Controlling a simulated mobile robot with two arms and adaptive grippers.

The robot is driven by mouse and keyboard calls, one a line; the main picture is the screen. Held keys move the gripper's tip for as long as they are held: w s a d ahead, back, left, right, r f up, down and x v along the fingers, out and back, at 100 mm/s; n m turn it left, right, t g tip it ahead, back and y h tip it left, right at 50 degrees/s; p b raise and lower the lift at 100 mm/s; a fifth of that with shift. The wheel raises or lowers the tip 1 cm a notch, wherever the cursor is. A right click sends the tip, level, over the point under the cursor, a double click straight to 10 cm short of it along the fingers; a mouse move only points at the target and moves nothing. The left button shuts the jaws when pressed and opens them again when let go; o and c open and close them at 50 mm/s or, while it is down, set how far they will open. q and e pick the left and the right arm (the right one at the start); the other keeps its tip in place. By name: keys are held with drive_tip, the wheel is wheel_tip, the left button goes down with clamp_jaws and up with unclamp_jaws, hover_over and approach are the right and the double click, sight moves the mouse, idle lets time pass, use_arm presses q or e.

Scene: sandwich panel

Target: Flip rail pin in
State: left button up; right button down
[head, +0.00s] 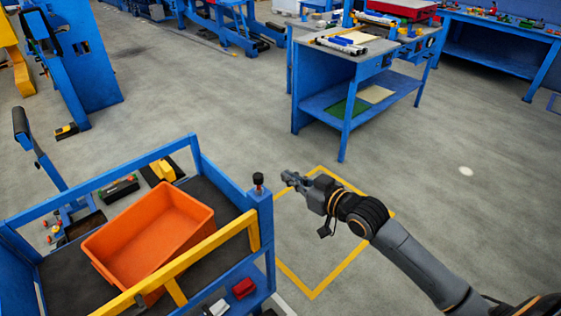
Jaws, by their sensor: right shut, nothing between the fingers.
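A dark rail pin (258,182) with a round black knob stands upright on top of the blue corner post (261,215) of the cart. The yellow rail (215,241) runs from near that post down to the lower left, along the cart's near side. My right gripper (287,180) is shut and empty, just to the right of the pin with a small gap that is hard to judge in depth. My right arm comes in from the lower right. My left gripper is not in view.
An orange bin (150,235) sits on the cart's dark top behind the yellow rail. A blue workbench (350,60) with tools stands at the back. A yellow floor outline (318,293) lies under my right arm. The grey floor right of it is clear.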

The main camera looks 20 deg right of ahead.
drive_tip(key=p, duration=0.2)
hover_over(258, 179)
drive_tip(key=s+d, duration=0.2)
drive_tip(key=f, duration=0.4)
drive_tip(key=shift+w+a+f, duration=0.25)
drive_tip(key=shift+w+a, duration=0.05)
drive_tip(key=shift+w, duration=0.1)
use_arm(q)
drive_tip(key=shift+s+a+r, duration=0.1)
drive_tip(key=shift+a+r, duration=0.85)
use_arm(e)
drive_tip(key=shift+f, duration=0.5)
